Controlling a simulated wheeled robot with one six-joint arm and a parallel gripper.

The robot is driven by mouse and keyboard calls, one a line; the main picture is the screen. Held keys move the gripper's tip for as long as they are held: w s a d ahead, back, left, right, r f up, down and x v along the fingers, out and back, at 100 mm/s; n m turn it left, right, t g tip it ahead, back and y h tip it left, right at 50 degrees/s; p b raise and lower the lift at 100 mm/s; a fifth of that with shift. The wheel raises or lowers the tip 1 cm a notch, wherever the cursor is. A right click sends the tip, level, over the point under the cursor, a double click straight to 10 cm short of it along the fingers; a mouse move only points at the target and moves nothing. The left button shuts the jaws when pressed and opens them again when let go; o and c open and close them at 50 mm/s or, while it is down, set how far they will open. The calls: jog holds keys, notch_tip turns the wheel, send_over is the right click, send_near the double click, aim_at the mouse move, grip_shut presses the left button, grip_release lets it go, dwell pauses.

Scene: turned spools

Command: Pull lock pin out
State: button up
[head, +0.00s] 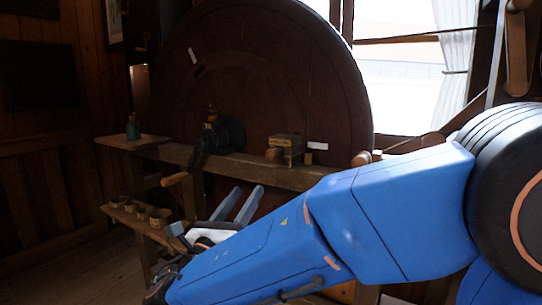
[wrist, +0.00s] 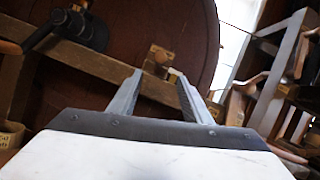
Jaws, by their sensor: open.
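I cannot make out for certain which part is the lock pin. A small wooden block (head: 284,141) with a round wooden knob (head: 273,154) beside it sits on the beam in front of the large dark wheel (head: 325,85). In the wrist view a small wooden block (wrist: 158,55) shows just beyond my fingertips. My gripper (head: 250,188) is open, with its two grey fingers apart and nothing seen between them. In the head view it is below and in front of the beam. It also shows in the wrist view (wrist: 156,73), pointing towards the wheel and beam.
A black hub with a crank (head: 222,134) and wooden handle (head: 175,179) stands left of the block. The wooden beam (head: 240,171) crosses before the wheel. Several small bowls (head: 140,211) stand on a low shelf, and a green bottle (head: 133,127) above. A bright window is at right.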

aim_at(270, 157)
jog(key=x, duration=1.7)
jog(key=shift+w+d, duration=0.15)
